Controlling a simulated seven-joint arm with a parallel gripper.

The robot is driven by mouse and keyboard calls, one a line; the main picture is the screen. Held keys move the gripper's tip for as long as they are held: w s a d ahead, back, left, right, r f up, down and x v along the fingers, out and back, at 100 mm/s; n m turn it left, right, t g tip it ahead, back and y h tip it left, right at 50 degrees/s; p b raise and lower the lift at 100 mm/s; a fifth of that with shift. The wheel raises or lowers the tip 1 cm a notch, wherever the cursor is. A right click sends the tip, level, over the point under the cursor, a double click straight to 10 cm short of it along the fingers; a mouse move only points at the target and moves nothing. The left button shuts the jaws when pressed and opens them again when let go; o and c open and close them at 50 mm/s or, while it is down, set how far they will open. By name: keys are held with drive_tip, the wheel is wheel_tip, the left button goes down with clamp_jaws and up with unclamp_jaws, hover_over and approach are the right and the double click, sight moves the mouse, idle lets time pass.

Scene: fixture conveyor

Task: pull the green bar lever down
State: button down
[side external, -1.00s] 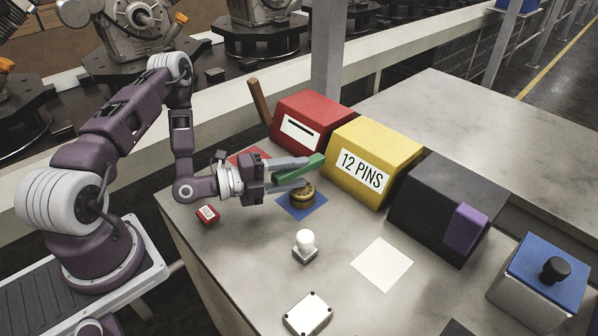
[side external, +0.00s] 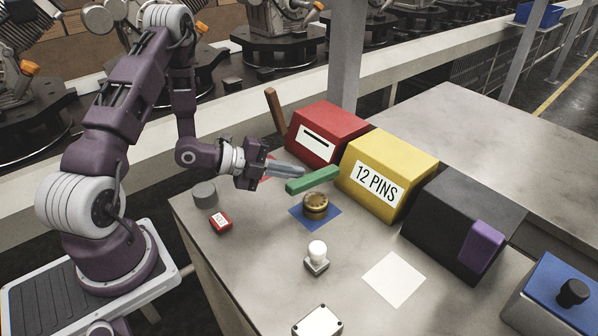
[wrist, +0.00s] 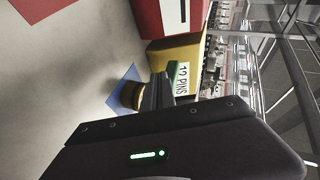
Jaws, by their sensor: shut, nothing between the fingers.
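The green bar lever (side external: 313,180) sticks out leftward at the left side of the yellow "12 PINS" box (side external: 387,170), above a brass round piece (side external: 315,206). In the side external view it slants slightly down toward its free left end. My gripper (side external: 302,172) is shut and empty, its fingertips close to the bar's free end, at its upper left. I cannot tell whether they touch. In the wrist view, my shut fingers (wrist: 160,92) hide most of the bar, and only a green sliver (wrist: 172,70) shows beside the label.
A red slotted box (side external: 327,133) with a brown stick stands behind. A black box (side external: 462,225) with a purple part is at the right. The blue mat (side external: 300,214), a white knob (side external: 317,256), a red block (side external: 220,221) and a grey cylinder (side external: 204,195) are on the table.

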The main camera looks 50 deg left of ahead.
wheel_tip(320, 180, up, 15)
drive_tip(key=s+a+n+g+y, duration=0.2)
drive_tip(key=s+n+g+y, duration=0.1)
drive_tip(key=n+y, duration=0.55)
drive_tip(key=s+d+r+n+g+h, duration=0.1)
drive_tip(key=s+d+r+n, duration=0.1)
drive_tip(key=s+d+n, duration=0.35)
drive_tip(key=s+d+r+n+g+h, duration=0.1)
drive_tip(key=s+d+r+n, duration=0.15)
drive_tip(key=s, duration=0.65)
drive_tip(key=s+d+r+n+g+h, duration=0.15)
drive_tip(key=s+d+n, duration=0.25)
drive_tip(key=s, duration=0.4)
drive_tip(key=w+a+r+m+g+y, duration=0.15)
drive_tip(key=w+r+m+g, duration=0.25)
drive_tip(key=w+m, duration=0.75)
drive_tip(key=m+g, duration=0.3)
drive_tip(key=m, duration=0.3)
approach(301, 181)
drive_tip(key=shift+m+h, duration=0.3)
drive_tip(key=shift+h, duration=0.15)
drive_tip(key=f, duration=0.4)
drive_tip(key=s+f, duration=0.1)
drive_tip(key=f, duration=0.1)
drive_tip(key=shift+a+f, duration=0.35)
drive_tip(key=shift+f, duration=0.05)
